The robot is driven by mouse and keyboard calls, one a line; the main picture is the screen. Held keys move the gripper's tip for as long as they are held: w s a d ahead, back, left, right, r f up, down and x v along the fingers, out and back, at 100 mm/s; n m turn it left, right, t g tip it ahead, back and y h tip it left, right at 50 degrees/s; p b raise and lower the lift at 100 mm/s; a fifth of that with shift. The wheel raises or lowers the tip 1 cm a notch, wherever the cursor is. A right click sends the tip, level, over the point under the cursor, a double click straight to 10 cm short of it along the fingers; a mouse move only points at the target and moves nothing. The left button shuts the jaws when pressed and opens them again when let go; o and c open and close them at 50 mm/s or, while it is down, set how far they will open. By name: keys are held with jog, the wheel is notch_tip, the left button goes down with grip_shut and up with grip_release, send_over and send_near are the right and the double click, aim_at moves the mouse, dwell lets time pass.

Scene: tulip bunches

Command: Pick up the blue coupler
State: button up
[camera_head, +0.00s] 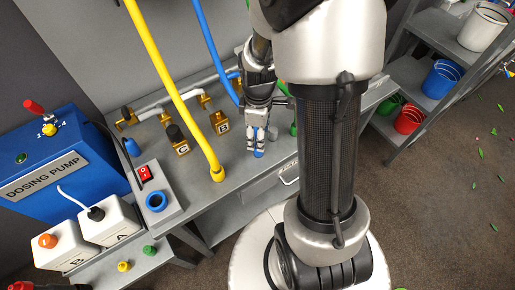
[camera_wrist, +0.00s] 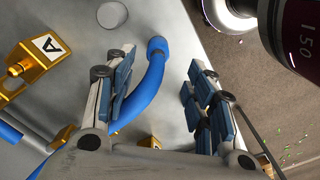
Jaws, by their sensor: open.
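The blue coupler (camera_wrist: 157,46) is the thick end of a blue hose (camera_wrist: 148,92) over the grey bench in the wrist view. My gripper (camera_wrist: 160,62) is open, one blue-padded finger on each side of the hose, with visible gaps. The coupler lies between the fingertips or slightly beyond them; the depth is unclear. In the head view my gripper (camera_head: 257,143) points down over the bench, and the blue hose (camera_head: 213,48) runs down behind my arm. A small blue patch at the fingertips could be the coupler or the pads; I cannot tell.
Brass valves tagged C (camera_head: 177,138) and B (camera_head: 220,122) stand left of my gripper. A yellow hose (camera_head: 175,85) ends near the bench's front. The valve tagged A (camera_wrist: 38,58) is left in the wrist view. A blue dosing pump (camera_head: 50,160) stands far left.

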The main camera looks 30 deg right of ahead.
notch_tip(320, 180, down, 8)
jog(key=b, duration=0.3)
jog(key=shift+w+d+f, duration=0.1)
jog(key=shift+f, duration=0.05)
jog(key=shift+c, duration=0.4)
jog(key=c, duration=1.1)
